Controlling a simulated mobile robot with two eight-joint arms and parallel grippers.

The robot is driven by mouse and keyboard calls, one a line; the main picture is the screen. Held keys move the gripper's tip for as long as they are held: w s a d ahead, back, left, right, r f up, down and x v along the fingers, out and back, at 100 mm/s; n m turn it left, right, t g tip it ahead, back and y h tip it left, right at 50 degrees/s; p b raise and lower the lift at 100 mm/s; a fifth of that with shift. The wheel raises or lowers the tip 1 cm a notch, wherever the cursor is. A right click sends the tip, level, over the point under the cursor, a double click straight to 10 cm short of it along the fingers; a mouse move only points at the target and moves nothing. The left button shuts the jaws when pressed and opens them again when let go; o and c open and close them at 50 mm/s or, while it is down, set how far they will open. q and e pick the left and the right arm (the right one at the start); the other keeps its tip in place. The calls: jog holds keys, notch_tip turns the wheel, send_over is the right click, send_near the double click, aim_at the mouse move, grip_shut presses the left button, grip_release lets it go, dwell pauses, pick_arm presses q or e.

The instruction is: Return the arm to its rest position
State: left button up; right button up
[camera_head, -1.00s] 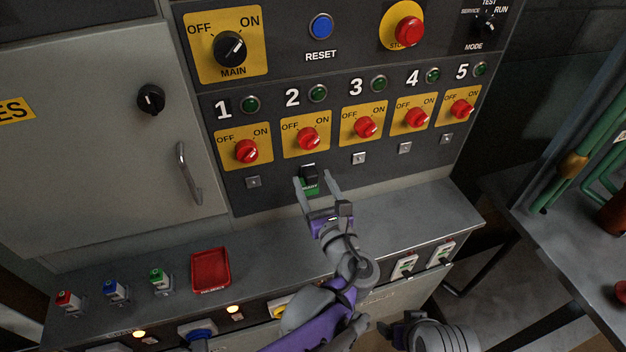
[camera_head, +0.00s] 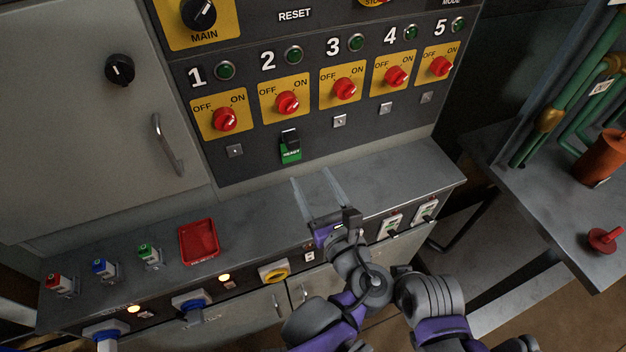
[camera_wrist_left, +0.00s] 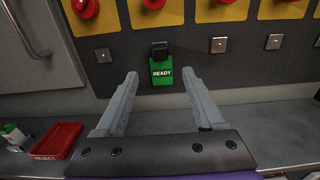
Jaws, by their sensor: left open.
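My left gripper (camera_head: 310,175) is open and empty, with its two fingers apart above the grey ledge (camera_head: 395,180) of the console. It also shows in the left wrist view (camera_wrist_left: 160,85), fingers pointing at the panel. A green tag marked READY (camera_wrist_left: 162,72) with a black top hangs on the panel below switch 2. It shows in the head view (camera_head: 290,150) beyond the fingertips, apart from them. My right gripper is not in view.
A red reject tray (camera_head: 198,242) and red, blue and green labelled pieces (camera_head: 103,268) stand on the ledge at left. Red rotary switches (camera_head: 287,102) line the panel (camera_head: 375,135). A side table (camera_head: 545,200) with a red-orange cylinder (camera_head: 603,157) stands at right.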

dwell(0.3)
pick_arm(q)
jog(key=s+a+f+n+g+p, duration=0.2)
jog(key=a+f+n+g+p, duration=0.15)
jog(key=a+n, duration=0.45)
jog(key=s+a+f+n+g+p, duration=0.2)
jog(key=a+n+g, duration=0.35)
jog(key=a, duration=0.45)
jog(key=s+a+n+g+h+p, duration=0.2)
jog(key=s+n, duration=0.7)
jog(key=n, duration=1)
jog(key=shift+a+r+g+h+p, duration=0.4)
jog(key=shift+h+p, duration=0.85)
jog(key=shift+h, duration=0.55)
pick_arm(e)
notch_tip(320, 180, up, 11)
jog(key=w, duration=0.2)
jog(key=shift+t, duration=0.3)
